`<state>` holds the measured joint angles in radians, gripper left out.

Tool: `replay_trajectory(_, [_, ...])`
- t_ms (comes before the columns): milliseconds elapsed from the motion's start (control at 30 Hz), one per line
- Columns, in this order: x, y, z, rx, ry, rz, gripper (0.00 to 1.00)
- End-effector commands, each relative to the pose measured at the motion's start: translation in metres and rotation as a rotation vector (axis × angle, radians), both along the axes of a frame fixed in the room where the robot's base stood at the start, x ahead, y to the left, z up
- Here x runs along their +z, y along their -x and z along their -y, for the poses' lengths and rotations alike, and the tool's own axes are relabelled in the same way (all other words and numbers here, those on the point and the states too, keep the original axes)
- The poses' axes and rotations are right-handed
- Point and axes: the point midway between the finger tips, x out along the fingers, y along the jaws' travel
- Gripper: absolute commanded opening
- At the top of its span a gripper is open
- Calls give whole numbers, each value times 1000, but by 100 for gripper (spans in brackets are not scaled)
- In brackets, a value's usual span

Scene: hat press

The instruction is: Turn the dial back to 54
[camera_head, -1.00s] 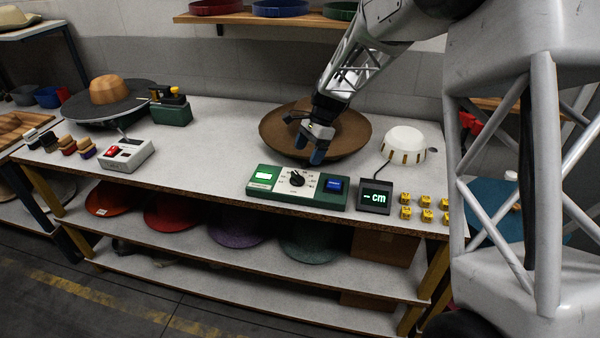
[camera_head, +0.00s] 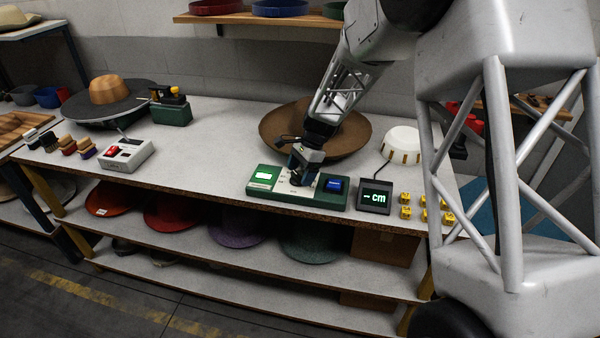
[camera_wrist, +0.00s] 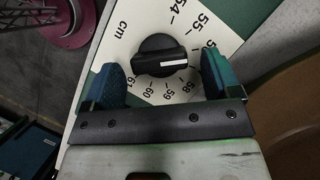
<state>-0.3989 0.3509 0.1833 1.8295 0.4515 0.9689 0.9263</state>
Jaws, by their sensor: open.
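The black dial (camera_wrist: 160,55) sits on a white scale plate marked in cm (camera_wrist: 118,32), on a green control box (camera_head: 325,198). In the wrist view its white pointer line faces right, towards my right finger. The scale shows 54 and 55 at the top and 59 to 61 below. The numbers between are partly hidden by that finger. My gripper (camera_wrist: 161,60) is open, with one blue-green finger on each side of the dial. I cannot tell whether either finger touches it. In the head view my gripper (camera_head: 299,180) covers the dial.
The box has a lit green panel (camera_head: 264,176) and a blue button (camera_head: 334,185). Beside it stand a display reading "- cm" (camera_head: 375,197) and several yellow blocks (camera_head: 406,212). A brown hat (camera_head: 352,135) lies behind; a white drum (camera_head: 402,145) is right. A red-switch box (camera_head: 126,155) stands left.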

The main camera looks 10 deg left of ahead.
Motion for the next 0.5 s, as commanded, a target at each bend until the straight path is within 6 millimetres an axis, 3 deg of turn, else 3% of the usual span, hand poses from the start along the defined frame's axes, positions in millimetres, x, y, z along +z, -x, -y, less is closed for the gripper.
replay_trajectory(367, [-3,1,-1,0,0,0,83])
replay_trajectory(500, [-3,1,-1,0,0,0,62])
